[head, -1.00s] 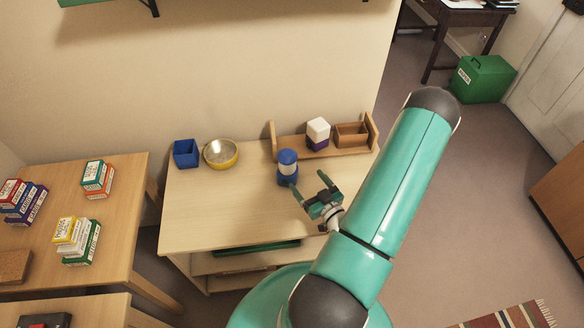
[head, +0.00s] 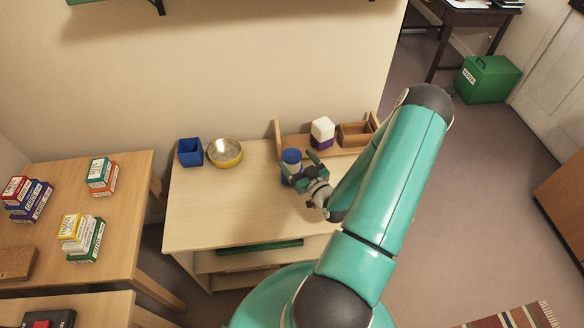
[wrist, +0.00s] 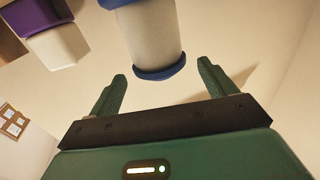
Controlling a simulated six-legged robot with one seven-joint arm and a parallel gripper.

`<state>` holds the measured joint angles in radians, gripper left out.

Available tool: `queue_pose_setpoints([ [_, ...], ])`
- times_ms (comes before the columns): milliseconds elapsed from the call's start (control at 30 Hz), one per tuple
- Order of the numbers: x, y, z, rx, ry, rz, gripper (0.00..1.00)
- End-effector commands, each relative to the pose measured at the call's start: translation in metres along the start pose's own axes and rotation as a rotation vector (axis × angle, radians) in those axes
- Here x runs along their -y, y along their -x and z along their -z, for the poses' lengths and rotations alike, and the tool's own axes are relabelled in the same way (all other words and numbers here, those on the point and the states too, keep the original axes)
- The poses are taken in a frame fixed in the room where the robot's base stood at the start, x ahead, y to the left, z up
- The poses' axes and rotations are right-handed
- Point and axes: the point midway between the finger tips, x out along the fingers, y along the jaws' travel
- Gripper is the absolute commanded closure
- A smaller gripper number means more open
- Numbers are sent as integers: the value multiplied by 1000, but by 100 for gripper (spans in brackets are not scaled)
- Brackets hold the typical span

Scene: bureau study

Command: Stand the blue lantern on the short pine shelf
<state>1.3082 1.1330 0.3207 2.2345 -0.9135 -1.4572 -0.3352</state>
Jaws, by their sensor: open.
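The blue lantern (head: 291,157) has a blue cap, a pale middle and a blue base. It stands upright on the light wooden desk (head: 215,210), just in front of the left end of the short pine shelf (head: 278,132). My gripper (head: 306,170) is open at the lantern's front right and hides part of its lower body. In the wrist view, which is upside down, the lantern (wrist: 150,40) shows just beyond the open fingers (wrist: 162,72), roughly lined up with the gap.
On the shelf stand a white and purple container (head: 322,132) and an open brown wooden box (head: 355,134). The desk's left front is clear. A table with card boxes (head: 85,240) is further left.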

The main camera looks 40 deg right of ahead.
Motion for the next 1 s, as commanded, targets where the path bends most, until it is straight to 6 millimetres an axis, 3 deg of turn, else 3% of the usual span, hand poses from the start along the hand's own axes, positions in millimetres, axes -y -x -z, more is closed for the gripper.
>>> queue_pose_setpoints([
  [200, 0, -33, 0, -2, 1, -1, 17],
  [467, 0, -39, 0, 0, 0, -2, 17],
  [900, 0, -39, 0, -2, 1, -2, 97],
  [1000, 0, -39, 0, -2, 1, -2, 97],
])
